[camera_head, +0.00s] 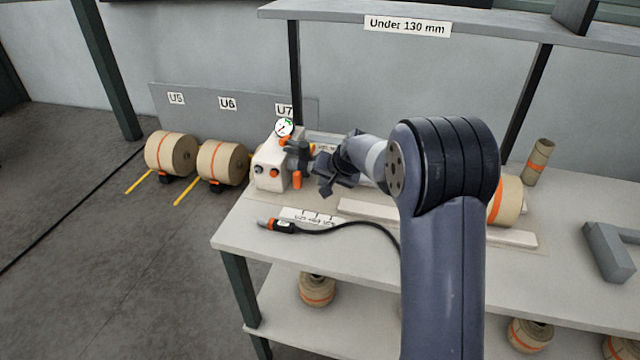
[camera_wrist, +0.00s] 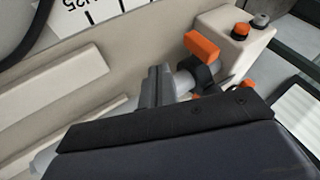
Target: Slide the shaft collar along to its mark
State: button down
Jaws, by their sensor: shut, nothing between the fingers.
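The shaft collar, a dark ring with an orange lever (camera_head: 297,179), sits on the shaft close against the white unit (camera_head: 270,172) at the bench's left end. In the wrist view its orange lever (camera_wrist: 201,46) sticks up from the dark ring around the grey shaft (camera_wrist: 183,83). My gripper (camera_head: 325,184) is just right of the collar in the head view. In the wrist view its grey fingers (camera_wrist: 155,86) are shut and empty beside the shaft, apart from the collar. A white scale card with black ticks (camera_head: 306,217) lies on the bench; my arm and gripper hide much of the shaft.
A black cable with an orange-tipped plug (camera_head: 279,227) lies along the bench front. Pale rails (camera_head: 370,210) and a kraft roll (camera_head: 507,200) are near my arm. A grey bracket (camera_head: 608,252) stands at right. A shelf (camera_head: 480,28) overhangs the back.

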jog(key=v, duration=0.9)
jog(key=shift+a+b, duration=0.3)
jog(key=shift+b, duration=0.1)
jog(key=shift+r, duration=0.1)
